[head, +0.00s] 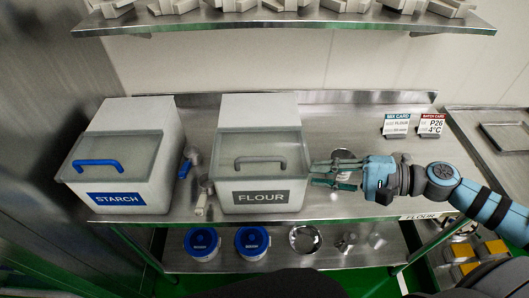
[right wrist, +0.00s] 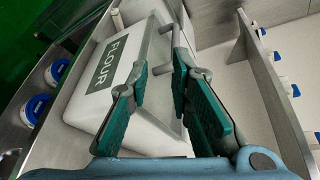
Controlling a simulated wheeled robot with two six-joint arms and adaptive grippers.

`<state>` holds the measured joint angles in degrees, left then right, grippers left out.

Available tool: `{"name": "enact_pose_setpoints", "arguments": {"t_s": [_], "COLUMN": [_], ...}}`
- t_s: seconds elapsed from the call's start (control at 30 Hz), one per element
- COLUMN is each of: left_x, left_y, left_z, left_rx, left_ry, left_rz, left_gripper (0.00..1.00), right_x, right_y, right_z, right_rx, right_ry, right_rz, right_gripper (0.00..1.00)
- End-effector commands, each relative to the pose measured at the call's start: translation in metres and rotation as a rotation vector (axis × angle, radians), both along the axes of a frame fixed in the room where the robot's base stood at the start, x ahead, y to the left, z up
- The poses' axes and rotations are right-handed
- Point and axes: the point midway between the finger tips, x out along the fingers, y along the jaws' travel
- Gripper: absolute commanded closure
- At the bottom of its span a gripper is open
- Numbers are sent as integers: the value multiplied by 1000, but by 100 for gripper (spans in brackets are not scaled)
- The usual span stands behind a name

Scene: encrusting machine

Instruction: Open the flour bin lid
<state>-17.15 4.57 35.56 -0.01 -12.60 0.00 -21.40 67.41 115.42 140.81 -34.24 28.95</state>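The flour bin (head: 261,111) is a white box with a grey "FLOUR" label on its front, in the middle of the counter. Its translucent sloped lid (head: 240,178) lies down, with a grey bar handle (head: 260,159) on top. The bin also shows in the right wrist view (right wrist: 130,125), where its label (right wrist: 108,62) faces left. My right gripper (head: 322,174) is just right of the bin's front, below handle height in the picture, its fingers pointing at the bin. In the right wrist view its green-padded fingers (right wrist: 163,75) are apart. Contact cannot be told. My left gripper is out of view.
A starch bin (head: 130,125) with a blue handle stands left of the flour bin. A scoop (head: 202,203) lies between them. A metal bowl (head: 343,155) sits behind my right gripper, and two cards (head: 396,124) stand farther right. A shelf (head: 280,22) hangs above.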

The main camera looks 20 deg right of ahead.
Motion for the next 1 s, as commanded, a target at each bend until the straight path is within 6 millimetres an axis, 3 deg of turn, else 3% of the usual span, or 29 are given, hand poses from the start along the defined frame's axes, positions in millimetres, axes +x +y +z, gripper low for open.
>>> {"name": "enact_pose_setpoints", "arguments": {"t_s": [0.1,0.37,1.0], "left_x": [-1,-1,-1], "left_y": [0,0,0], "left_z": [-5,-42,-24], "left_rx": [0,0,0], "left_ry": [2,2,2], "left_rz": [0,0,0], "left_gripper": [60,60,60], "right_x": [12,30,87], "right_y": [-5,19,105], "right_z": [14,4,-12], "right_rx": [70,81,78], "right_ry": [55,46,59], "right_rz": [-46,-52,-55], "right_gripper": [80,80,80]}}
